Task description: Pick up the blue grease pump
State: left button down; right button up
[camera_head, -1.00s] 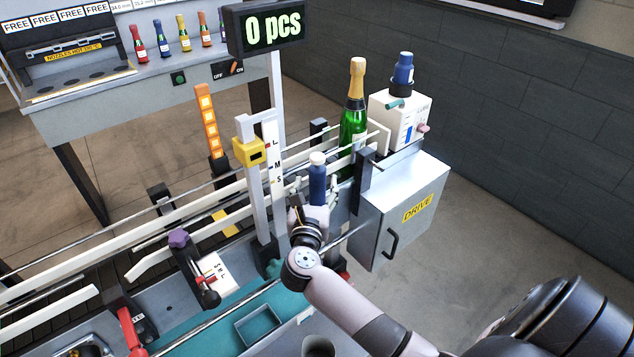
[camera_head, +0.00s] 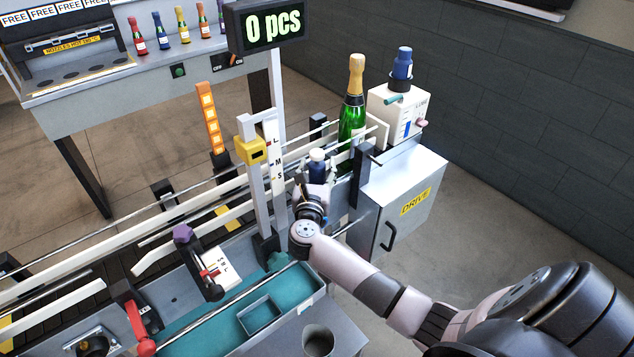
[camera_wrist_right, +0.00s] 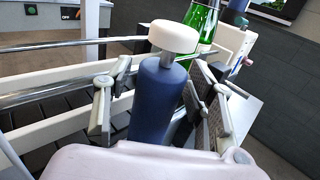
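The blue grease pump (camera_head: 317,171) is an upright dark blue cylinder with a white round cap, beside the conveyor rails. In the right wrist view the pump (camera_wrist_right: 158,100) stands between the two fingers of my right gripper (camera_wrist_right: 160,105). The fingers are spread on either side; a gap shows on the left, and the right finger is very close to the pump or touching it. In the head view my right gripper (camera_head: 316,190) hides the pump's lower part. My left gripper is not in view.
A green bottle (camera_head: 352,115) with gold foil stands just behind the pump. A white box (camera_head: 385,103) with a blue-topped part sits on the grey drive cabinet (camera_head: 407,205). A white post (camera_head: 277,180) rises close to the left of my gripper. Rails run behind it.

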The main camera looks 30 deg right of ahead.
grip_shut()
dwell(0.4)
jog(key=shift+w+r, duration=0.1)
